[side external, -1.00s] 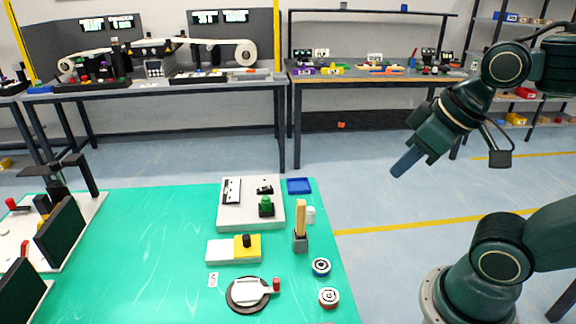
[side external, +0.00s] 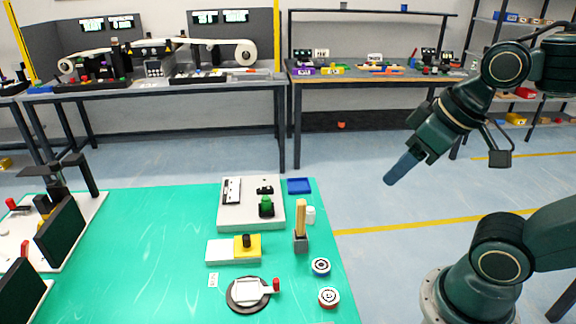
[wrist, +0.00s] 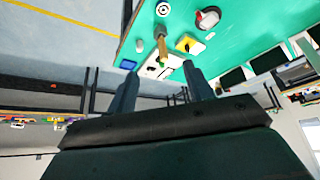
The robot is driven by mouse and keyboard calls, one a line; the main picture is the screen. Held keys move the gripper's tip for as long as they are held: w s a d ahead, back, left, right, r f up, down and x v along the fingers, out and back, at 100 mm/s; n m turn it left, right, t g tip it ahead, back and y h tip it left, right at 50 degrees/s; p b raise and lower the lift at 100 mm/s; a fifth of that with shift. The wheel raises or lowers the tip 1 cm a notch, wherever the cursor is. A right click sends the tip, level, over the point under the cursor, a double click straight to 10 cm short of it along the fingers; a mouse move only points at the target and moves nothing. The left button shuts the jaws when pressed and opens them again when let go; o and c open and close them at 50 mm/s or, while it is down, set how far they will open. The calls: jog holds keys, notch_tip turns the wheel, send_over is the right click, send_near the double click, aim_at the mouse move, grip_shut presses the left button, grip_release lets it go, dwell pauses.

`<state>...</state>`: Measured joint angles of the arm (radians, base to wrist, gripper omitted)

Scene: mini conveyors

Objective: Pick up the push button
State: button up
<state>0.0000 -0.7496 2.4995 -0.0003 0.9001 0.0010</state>
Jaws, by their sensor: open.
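Several button-like parts lie on the green table, and I cannot tell for certain which is the push button. A yellow block with a black knob (side external: 247,243) is joined to a white block; it also shows in the wrist view (wrist: 189,43). A green button (side external: 266,206) stands on the white panel (side external: 236,219). My gripper (side external: 390,180) is open and empty, in the air right of the table. Its two fingers show apart in the wrist view (wrist: 161,80).
A blue tray (side external: 299,186) sits at the back right corner. A dark round base with a white plate and red knob (side external: 248,306) is in front. The table's middle-left is clear.

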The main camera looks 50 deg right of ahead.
jog(key=w+a+r+m+g+y, duration=0.15)
jog(key=w+m, duration=0.25)
jog(key=w, duration=0.7)
jog(key=w+r+m+g+y, duration=0.15)
jog(key=w+m, duration=0.25)
jog(key=w, duration=0.7)
jog(key=w+d+f+m+g+y, duration=0.1)
jog(key=w+d+f+m+g, duration=0.2)
jog(key=w+d+f+m, duration=0.5)
jog(key=w+d+f, duration=0.2)
jog(key=w+f, duration=0.4)
jog(key=f, duration=0.2)
jog(key=shift+d+y, duration=0.15)
jog(key=shift+y, duration=0.15)
jog(key=shift+s+f, duration=0.1)
send_over(266, 197)
jog(key=d, duration=0.2)
jog(key=shift+w+d+f, duration=0.1)
jog(key=shift+f, duration=1.85)
jog(key=shift+w+f, duration=0.1)
jog(key=shift+f, duration=1.85)
jog(key=shift+f, duration=0.1)
